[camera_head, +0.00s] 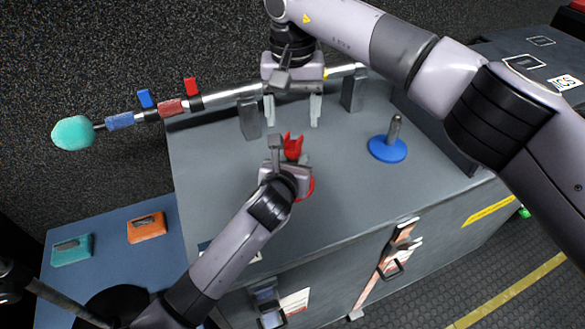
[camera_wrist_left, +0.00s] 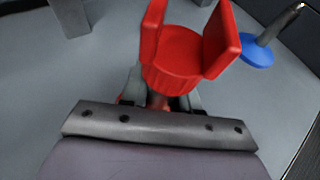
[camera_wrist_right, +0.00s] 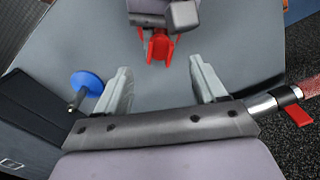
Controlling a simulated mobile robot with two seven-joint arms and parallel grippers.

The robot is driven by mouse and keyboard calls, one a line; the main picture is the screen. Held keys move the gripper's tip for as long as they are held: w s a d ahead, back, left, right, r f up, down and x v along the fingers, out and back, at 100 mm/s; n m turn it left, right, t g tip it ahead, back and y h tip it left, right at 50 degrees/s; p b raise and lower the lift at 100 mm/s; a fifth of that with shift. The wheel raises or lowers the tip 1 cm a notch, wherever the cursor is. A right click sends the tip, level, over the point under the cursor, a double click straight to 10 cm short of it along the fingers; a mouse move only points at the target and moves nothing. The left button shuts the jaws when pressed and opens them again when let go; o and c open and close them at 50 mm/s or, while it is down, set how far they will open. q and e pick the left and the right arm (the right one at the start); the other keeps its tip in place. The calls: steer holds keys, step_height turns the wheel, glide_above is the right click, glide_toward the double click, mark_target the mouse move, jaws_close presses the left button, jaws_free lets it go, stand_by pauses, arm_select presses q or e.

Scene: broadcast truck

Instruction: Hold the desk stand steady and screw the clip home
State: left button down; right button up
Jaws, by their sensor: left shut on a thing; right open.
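A red clip (camera_head: 293,146) with two upright jaws sits on top of the red desk stand, whose round base (camera_head: 309,188) shows partly beside my left gripper (camera_head: 289,170). In the left wrist view the clip (camera_wrist_left: 182,64) stands just above my left fingers, which are shut on the stand's stem below it. Whether the clip is fully seated I cannot tell. My right gripper (camera_head: 293,110) is open and empty, behind the clip and apart from it. The right wrist view shows the clip (camera_wrist_right: 158,46) beyond the open fingers.
A blue stand (camera_head: 388,149) with a metal stem is at the right of the grey worktop (camera_head: 350,205). A pole with a teal foam head (camera_head: 73,133) rests on grey brackets (camera_head: 249,118) along the back. Teal (camera_head: 72,250) and orange (camera_head: 147,227) cases lie lower left.

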mark_target(293, 146)
step_height(293, 146, down, 7)
steer(key=shift+f, duration=0.1)
stand_by(0.3)
steer(key=c, duration=1.1)
steer(key=shift+c, duration=0.2)
steer(key=m, duration=0.6)
steer(key=shift+s+m, duration=0.15)
steer(key=shift+m, duration=0.25)
steer(key=o, duration=1)
steer(key=shift+o, duration=0.9)
